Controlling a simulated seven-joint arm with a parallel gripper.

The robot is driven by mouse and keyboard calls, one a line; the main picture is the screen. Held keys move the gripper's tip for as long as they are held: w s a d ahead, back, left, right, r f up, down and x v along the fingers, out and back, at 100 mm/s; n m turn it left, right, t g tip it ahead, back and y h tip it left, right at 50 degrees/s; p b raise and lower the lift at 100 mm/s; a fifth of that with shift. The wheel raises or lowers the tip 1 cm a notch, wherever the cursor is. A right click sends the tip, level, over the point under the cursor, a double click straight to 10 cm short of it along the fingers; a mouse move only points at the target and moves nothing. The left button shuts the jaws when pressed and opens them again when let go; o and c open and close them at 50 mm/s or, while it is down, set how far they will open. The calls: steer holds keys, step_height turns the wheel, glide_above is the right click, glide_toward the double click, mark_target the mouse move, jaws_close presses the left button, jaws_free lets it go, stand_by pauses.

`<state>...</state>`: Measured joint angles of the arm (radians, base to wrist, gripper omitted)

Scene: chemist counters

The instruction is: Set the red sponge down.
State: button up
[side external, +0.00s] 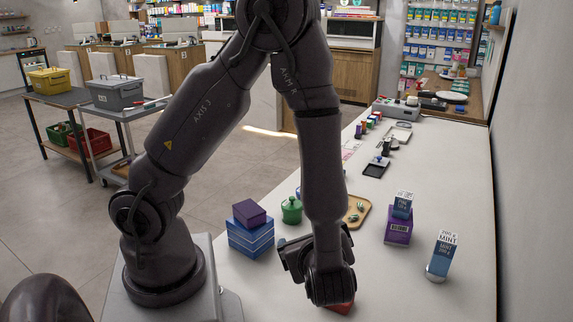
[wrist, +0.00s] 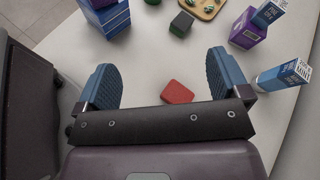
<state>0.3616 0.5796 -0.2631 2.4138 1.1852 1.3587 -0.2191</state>
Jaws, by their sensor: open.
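The red sponge (wrist: 177,92) lies on the pale counter in the wrist view, between the two blue fingers of my gripper (wrist: 160,82) and closer to the right one. Clear gaps show on both sides of it, and its near edge lies close to the dark gripper body. My gripper is open and holds nothing. In the side external view only an edge of the red sponge (side external: 341,307) shows low beside my gripper (side external: 318,272); the wrist hides the rest.
Stacked blue and purple boxes (side external: 250,237) and a green jar (side external: 291,211) stand left of my gripper. A wooden tray (side external: 361,205) is behind. A purple box (side external: 397,228) and a mint carton (side external: 441,257) stand at right.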

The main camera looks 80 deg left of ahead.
steer(key=s+r+n+t+h, duration=0.1)
steer(key=s+r+n+h, duration=0.1)
steer(key=r+n+h, duration=0.4)
steer(key=s+r+n+t+h, duration=0.1)
steer(key=s+r+n+h, duration=0.2)
steer(key=r+n+h, duration=0.4)
step_height(320, 180, up, 5)
steer(key=n, duration=0.3)
steer(key=shift+d+n+t, duration=0.2)
steer(key=shift+n+t, duration=0.1)
steer(key=shift+n, duration=0.1)
